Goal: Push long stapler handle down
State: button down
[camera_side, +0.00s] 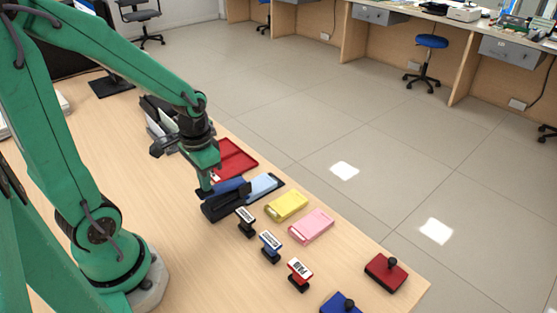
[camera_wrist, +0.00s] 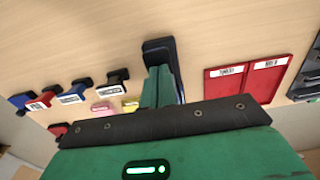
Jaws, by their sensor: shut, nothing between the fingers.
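The long stapler (camera_side: 226,204) is black and lies on the wooden counter near its edge. In the wrist view, the stapler's rounded black end (camera_wrist: 158,45) shows past my fingers, and the rest of its length is partly hidden behind my gripper. My gripper (camera_side: 206,190) is shut and empty, pointing down at the left part of the stapler. In the wrist view, my green fingers (camera_wrist: 155,80) lie in front of the stapler. I cannot tell whether the fingertips touch the handle.
A light blue pad (camera_side: 264,185), a yellow pad (camera_side: 287,205) and a pink pad (camera_side: 311,226) lie right of the stapler. Stamps, including a black one (camera_side: 246,222), stand in front. A red tray (camera_side: 235,160) lies behind.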

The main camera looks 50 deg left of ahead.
jog(key=shift+s+r, duration=0.1)
jog(key=shift+r, duration=3.25)
jog(key=shift+d, duration=0.1)
jog(key=s+d+r+t, duration=0.2)
jog(key=d+r+t, duration=0.3)
jog(key=r, duration=0.3)
jog(key=shift+d+r+t, duration=0.3)
jog(key=shift+d, duration=0.15)
